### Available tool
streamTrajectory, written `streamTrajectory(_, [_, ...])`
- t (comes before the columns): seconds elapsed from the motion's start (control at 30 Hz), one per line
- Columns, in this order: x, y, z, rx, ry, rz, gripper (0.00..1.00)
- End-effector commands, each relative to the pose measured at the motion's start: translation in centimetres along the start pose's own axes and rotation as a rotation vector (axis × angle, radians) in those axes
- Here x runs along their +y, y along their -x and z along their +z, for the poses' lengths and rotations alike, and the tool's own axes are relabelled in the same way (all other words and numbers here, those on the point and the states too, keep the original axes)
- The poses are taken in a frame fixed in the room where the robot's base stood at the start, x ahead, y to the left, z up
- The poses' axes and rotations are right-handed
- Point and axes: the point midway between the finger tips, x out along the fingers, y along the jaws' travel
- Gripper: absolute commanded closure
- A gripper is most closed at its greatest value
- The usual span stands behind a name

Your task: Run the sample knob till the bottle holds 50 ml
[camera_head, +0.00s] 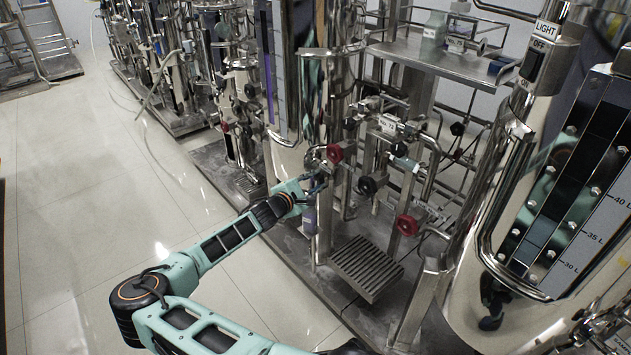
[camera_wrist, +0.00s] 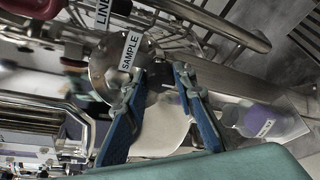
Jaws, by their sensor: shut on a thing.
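The fingers are closed on the knob. In the head view my gripper (camera_head: 318,181) reaches the valve at the front of the middle skid; the knob is mostly hidden there. The bottle (camera_wrist: 270,122) is clear and purplish with a small white label, right of the fingers in the wrist view. In the head view the bottle (camera_head: 310,218) stands just below my gripper. I cannot read its level.
Red valve handwheels (camera_head: 335,153) and (camera_head: 406,225) and thin pipes crowd the right of my gripper. A slotted metal step (camera_head: 367,267) lies below. A large steel tank (camera_head: 530,250) with a level scale stands right. The tiled floor (camera_head: 90,210) at left is clear.

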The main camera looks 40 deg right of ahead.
Motion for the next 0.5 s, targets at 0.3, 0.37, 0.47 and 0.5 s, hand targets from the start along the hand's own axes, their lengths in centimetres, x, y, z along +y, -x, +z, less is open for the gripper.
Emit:
streamTrajectory(0.3, [0.04,0.04,-0.05,0.001,-0.064,0.027,0.99])
streamTrajectory(0.37, [0.03,0.03,-0.05,0.001,-0.067,0.028,0.99])
streamTrajectory(0.47, [0.03,0.03,-0.05,0.001,-0.069,0.028,0.99])
streamTrajectory(0.5, [0.03,0.03,-0.05,0.001,-0.069,0.028,0.99])
